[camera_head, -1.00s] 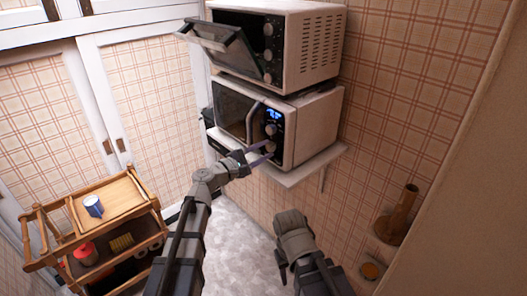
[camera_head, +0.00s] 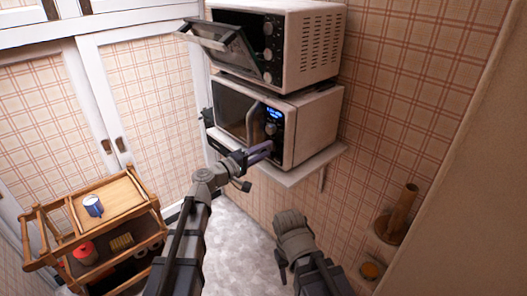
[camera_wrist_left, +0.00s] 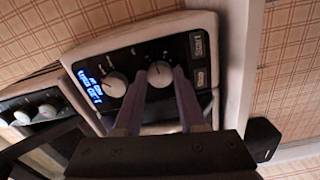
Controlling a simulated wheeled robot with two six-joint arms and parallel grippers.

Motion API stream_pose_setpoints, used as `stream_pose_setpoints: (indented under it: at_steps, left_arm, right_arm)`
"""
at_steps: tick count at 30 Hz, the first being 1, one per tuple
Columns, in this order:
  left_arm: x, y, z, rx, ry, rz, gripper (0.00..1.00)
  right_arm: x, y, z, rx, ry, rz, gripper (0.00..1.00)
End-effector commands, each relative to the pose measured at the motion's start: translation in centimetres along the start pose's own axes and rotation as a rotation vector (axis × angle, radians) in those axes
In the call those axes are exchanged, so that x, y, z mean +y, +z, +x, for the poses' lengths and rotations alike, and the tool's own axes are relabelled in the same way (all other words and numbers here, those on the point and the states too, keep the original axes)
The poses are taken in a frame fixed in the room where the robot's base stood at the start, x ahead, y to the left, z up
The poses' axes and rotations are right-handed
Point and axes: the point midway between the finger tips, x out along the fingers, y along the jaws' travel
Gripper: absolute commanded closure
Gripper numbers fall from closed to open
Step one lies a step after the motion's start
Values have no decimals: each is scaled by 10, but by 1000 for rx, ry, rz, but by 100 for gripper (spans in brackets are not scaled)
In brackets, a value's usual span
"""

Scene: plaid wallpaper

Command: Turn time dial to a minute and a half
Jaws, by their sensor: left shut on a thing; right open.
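The lower microwave (camera_head: 310,125) stands on a wall shelf, with a lit blue display (camera_head: 273,113) on its control panel. My left gripper (camera_head: 266,149) is at the panel's lower part. In the wrist view its purple fingers (camera_wrist_left: 161,82) are shut on the second dial, one on each side. The display's text is too small to read surely. My right gripper (camera_head: 282,270) is open and empty, low and away from the microwave.
A toaster oven (camera_head: 310,45) with its door (camera_head: 215,38) hanging open sits on top of the microwave. The shelf (camera_head: 300,172) juts out below. A wooden cart (camera_head: 120,190) with a blue mug (camera_head: 93,206) stands at left. The floor between is clear.

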Motion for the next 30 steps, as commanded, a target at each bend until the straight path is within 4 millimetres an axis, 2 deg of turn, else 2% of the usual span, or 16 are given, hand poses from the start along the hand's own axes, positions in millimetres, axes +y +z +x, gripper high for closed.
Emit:
stream_pose_setpoints:
  at_steps: [19,20,27,30]
  left_arm:
    - [-1,1,-1,-2,-3,47,100]
    - [-1,1,-1,-2,-3,47,57]
    - [-1,1,0,-1,-1,45,30]
    - [0,0,0,-1,-1,45,30]
  right_arm:
    - [0,0,0,0,0,0,50]
    - [0,0,0,0,0,0,50]
    - [0,0,0,0,0,0,50]
    - [0,0,0,0,0,0,50]
